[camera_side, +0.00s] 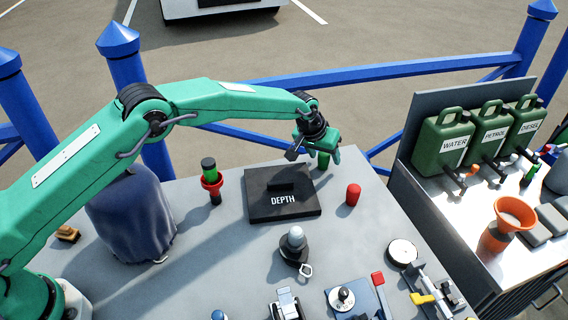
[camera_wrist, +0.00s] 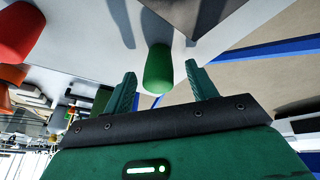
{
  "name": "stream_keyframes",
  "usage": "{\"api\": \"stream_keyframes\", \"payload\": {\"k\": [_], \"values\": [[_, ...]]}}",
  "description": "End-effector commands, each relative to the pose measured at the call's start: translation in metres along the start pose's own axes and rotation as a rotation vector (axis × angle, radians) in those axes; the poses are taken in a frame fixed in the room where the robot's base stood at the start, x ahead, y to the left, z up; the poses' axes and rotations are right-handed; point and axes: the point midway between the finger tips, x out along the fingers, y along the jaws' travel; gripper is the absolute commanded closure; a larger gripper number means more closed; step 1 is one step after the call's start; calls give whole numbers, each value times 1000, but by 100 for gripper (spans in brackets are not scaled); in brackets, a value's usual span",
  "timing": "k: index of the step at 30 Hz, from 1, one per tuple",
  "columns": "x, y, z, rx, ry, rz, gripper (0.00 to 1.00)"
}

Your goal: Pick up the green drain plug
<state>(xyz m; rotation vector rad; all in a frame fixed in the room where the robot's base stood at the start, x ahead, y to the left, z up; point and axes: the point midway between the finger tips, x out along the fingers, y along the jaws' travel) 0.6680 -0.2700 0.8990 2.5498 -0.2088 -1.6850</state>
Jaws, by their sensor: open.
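The green drain plug (camera_wrist: 158,68) is a small rounded green cylinder. In the wrist view it shows between the two fingertips of my gripper (camera_wrist: 160,76), with space on both sides. My gripper is open and empty. In the side view my gripper (camera_side: 318,152) hangs near the far edge of the grey worktop, and the plug (camera_side: 323,163) is partly hidden by it. I cannot tell the exact height of the fingers against the plug.
A red plug (camera_side: 353,194) stands nearby; the black DEPTH box (camera_side: 283,196) lies left of my gripper. A blue railing (camera_side: 385,71) runs behind the worktop.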

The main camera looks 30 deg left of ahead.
Motion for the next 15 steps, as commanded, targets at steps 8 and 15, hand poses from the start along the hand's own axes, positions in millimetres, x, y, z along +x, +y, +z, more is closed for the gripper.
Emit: {"api": "stream_keyframes", "payload": {"k": [8, 15], "values": [[0, 0, 0, 0, 0, 0, 43], [0, 0, 0, 0, 0, 0, 45]]}}
